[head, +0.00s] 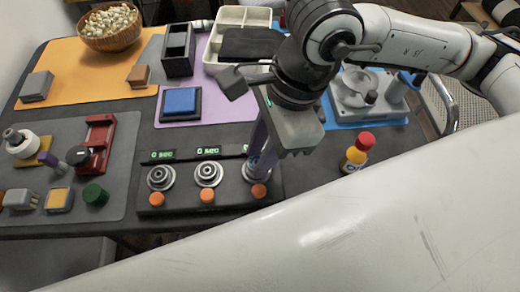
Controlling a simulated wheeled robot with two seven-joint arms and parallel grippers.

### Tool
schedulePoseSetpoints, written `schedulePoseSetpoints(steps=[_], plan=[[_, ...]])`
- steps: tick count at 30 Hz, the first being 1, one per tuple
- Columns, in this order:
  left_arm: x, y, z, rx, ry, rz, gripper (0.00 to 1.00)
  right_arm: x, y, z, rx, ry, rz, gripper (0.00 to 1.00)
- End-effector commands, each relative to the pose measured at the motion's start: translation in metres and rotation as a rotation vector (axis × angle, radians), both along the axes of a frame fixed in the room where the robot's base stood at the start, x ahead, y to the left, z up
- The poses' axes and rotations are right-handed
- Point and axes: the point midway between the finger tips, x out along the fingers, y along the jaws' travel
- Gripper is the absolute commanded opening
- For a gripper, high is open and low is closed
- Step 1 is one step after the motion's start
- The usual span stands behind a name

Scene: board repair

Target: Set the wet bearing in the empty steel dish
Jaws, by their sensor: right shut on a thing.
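My right gripper (272,130) comes in from the upper right and is over the right end of a dark timer unit (230,198). It is shut on a purple upright piece (262,150), whose lower end is over or in the right steel dish (250,177). That dish is partly hidden, so I cannot tell what is in it. The left steel dish (160,178) and middle steel dish (208,174) each show ring shapes in the centre. I cannot tell which bearing is wet. My left gripper is not in view.
Orange knobs line the unit's front. A bottle with a red cap (357,152) stands right of it. A blue-topped block (181,102) and a black holder (178,50) stand behind. A red vise (97,142) and a green knob (95,194) are on the left mat. My white arm link blocks the lower right.

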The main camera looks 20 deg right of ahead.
Motion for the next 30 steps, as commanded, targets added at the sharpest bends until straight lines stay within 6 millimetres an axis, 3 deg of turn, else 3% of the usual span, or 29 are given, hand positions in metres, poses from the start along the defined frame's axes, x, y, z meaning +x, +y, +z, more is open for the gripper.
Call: schedulePoseSetpoints(steps=[15,30], plan=[[0.000,0.000,-0.013,-0.001,-0.001,0.001,0.31,0.000,0.000,-0.008,0.000,-0.001,0.001,0.03],[0.001,0.000,-0.013,-0.001,-0.001,0.001,0.31,0.000,0.000,-0.008,0.000,-0.001,0.000,0.03]])
